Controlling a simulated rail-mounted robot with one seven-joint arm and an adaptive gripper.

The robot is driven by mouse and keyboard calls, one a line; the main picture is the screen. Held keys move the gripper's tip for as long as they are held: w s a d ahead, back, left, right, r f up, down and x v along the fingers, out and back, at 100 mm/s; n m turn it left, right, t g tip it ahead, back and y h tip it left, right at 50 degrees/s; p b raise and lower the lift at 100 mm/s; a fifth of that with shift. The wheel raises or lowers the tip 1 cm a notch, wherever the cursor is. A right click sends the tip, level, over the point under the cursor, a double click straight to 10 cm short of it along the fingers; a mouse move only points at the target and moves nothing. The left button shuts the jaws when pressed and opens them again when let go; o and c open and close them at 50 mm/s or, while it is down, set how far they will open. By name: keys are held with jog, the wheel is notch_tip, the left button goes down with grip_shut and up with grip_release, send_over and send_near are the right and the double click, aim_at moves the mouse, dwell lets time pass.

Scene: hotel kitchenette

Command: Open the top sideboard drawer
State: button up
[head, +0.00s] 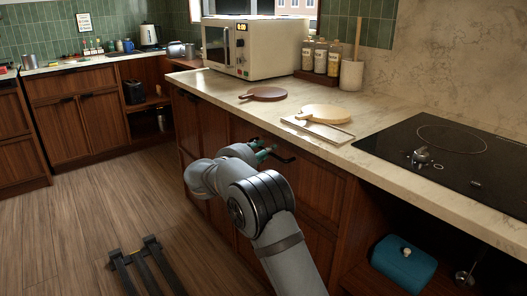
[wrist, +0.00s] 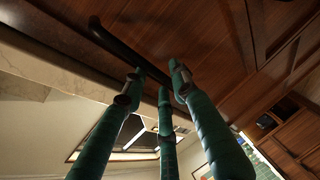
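The top drawer front (head: 318,182) is dark wood, under the pale stone counter, and looks flush and shut. Its black bar handle (head: 284,158) also shows in the wrist view (wrist: 115,45), running diagonally past the fingertips. My gripper (head: 264,153) is at the left part of the handle. In the wrist view, the three green fingers of my gripper (wrist: 155,82) are spread apart with their tips close to the bar. They hold nothing that I can see. I cannot tell whether any finger touches the handle. My wrist partly hides the drawer front in the head view.
On the counter above are a pale round board (head: 324,112), a dark round board (head: 263,94), a microwave (head: 252,48) and a black cooktop (head: 450,150). A teal box (head: 404,262) sits in the open shelf at right. The floor at left is mostly free.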

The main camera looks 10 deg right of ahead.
jog(key=c, duration=0.6)
grip_shut()
